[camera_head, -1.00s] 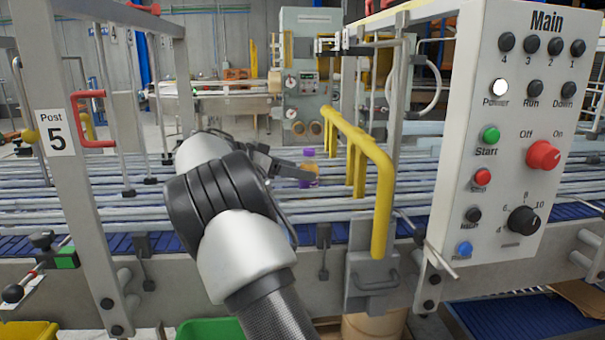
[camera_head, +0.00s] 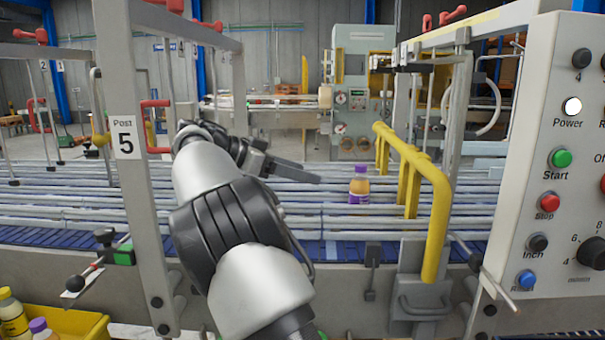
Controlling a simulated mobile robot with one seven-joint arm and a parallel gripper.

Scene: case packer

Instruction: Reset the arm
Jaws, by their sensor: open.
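My arm reaches from the bottom middle up over the conveyor rails, bent to the right at its wrist. My gripper (camera_head: 312,177) is above the rails and points right. It holds nothing that I can see, and its fingers are seen from the side. A small bottle with a purple cap and purple label (camera_head: 359,186) stands upright on the conveyor (camera_head: 60,208), a little right of the gripper tip and apart from it.
A yellow guard rail (camera_head: 437,215) and the control panel (camera_head: 540,235) are on the right. A yellow crate (camera_head: 85,325) with bottles is at the lower left.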

